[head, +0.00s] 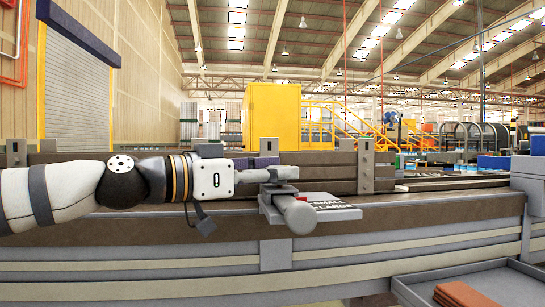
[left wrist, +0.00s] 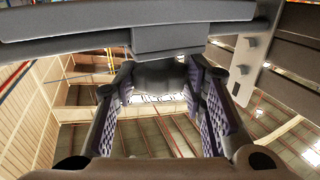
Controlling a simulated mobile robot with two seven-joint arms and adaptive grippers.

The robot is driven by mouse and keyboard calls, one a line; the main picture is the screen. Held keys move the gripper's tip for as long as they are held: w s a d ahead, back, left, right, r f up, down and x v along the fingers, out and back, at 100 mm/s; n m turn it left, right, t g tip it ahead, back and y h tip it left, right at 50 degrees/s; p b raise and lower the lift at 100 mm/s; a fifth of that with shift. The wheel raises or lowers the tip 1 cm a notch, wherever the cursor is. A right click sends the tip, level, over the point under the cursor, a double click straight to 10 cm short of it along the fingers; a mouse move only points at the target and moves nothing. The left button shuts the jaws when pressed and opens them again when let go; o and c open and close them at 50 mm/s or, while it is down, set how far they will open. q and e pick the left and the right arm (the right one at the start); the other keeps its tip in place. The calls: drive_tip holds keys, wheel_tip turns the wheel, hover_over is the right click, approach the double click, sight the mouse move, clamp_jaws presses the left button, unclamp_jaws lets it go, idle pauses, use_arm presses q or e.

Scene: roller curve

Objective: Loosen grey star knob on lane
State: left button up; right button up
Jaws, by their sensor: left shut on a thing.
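My left gripper (head: 268,173) reaches in from the left in the head view, level and pointing right, at the front of the lane (head: 400,213). It is shut on the grey star knob (head: 285,173), which is mostly hidden by the fingers in that view. In the left wrist view the dark grey knob (left wrist: 158,76) sits between the two purple-padded fingers of the left gripper (left wrist: 163,88). The knob's turn angle cannot be told. My right gripper is not in view.
Just below the gripper, a grey round bar (head: 297,214) and a flat plate with lettering (head: 335,208) stick out from the lane. A grey tray (head: 410,286) holding brown-orange pieces (head: 463,294) is at the lower right. Upright grey brackets (head: 366,165) stand along the rail behind.

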use_arm(q)
drive_tip(key=n+t+y, duration=0.2)
drive_tip(key=n+t+y+p, duration=0.1)
drive_tip(key=t, duration=0.1)
drive_tip(key=shift+s+d+r, duration=0.15)
drive_tip(key=shift+s+d, duration=0.1)
drive_tip(key=shift+s, duration=0.05)
drive_tip(key=shift+f+n+t+y, duration=0.15)
drive_tip(key=shift+n+t+y, duration=0.6)
drive_tip(key=shift+y, duration=0.35)
drive_tip(key=shift+f+n+t+y, duration=0.1)
drive_tip(key=shift+n+t+y, duration=0.45)
drive_tip(key=shift+n+y, duration=0.45)
drive_tip(key=shift+w+f, duration=0.1)
drive_tip(key=shift+f, duration=0.05)
drive_tip(key=o, duration=1.2)
drive_tip(key=shift+c, duration=0.2)
drive_tip(key=shift+s+a+r, duration=0.1)
drive_tip(key=shift+s+r, duration=0.1)
drive_tip(key=shift+s, duration=0.15)
drive_tip(key=v, duration=1.1)
drive_tip(key=shift+s, duration=0.2)
